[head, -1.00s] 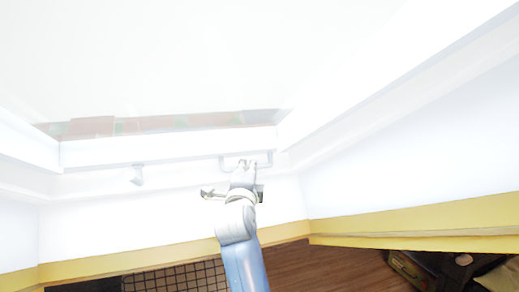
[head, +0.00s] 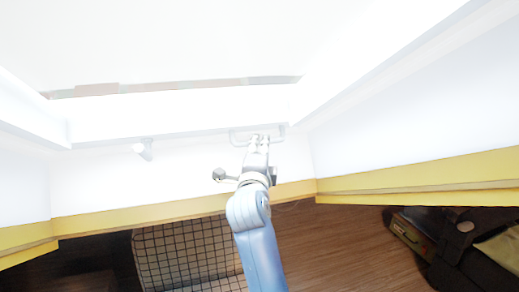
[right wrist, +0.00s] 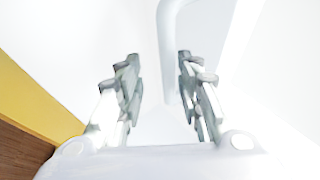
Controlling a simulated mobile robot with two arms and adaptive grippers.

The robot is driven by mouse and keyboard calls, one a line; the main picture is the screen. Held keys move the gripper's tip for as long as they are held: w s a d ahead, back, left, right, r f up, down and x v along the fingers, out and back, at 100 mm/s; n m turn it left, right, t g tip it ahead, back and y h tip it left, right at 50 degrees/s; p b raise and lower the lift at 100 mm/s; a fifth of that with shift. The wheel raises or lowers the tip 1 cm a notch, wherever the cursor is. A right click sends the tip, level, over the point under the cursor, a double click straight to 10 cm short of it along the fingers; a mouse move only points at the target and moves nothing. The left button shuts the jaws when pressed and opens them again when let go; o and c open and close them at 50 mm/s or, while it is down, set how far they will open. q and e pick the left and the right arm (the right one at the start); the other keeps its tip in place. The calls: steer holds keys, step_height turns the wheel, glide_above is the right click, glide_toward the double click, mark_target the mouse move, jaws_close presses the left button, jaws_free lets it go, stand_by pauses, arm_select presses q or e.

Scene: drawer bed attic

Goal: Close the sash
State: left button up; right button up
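The white sash (head: 185,112) fills the upper part of the head view, seen steeply from below or along its face, overexposed. A pale bar handle (head: 282,131) sits on its lower rail, right of the middle. My right gripper (head: 259,138) is at this handle. In the right wrist view, its two fingers (right wrist: 158,62) are apart, with the white handle bar (right wrist: 170,48) running in between their tips, nearer the right finger. Contact with the bar cannot be told. The ends of the handle are partly out of that view. My left gripper is in no view.
A small white fitting (head: 143,149) sticks out left of the handle. White walls slope at both sides above a yellow band (head: 410,178). Below are a wooden floor (head: 335,245), a checked surface (head: 185,255) and dark luggage-like items (head: 430,240) at right.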

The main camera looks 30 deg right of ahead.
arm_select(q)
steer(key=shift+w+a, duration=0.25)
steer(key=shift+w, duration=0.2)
arm_select(e)
steer(key=v, duration=1.2)
steer(key=shift+w+f, duration=0.1)
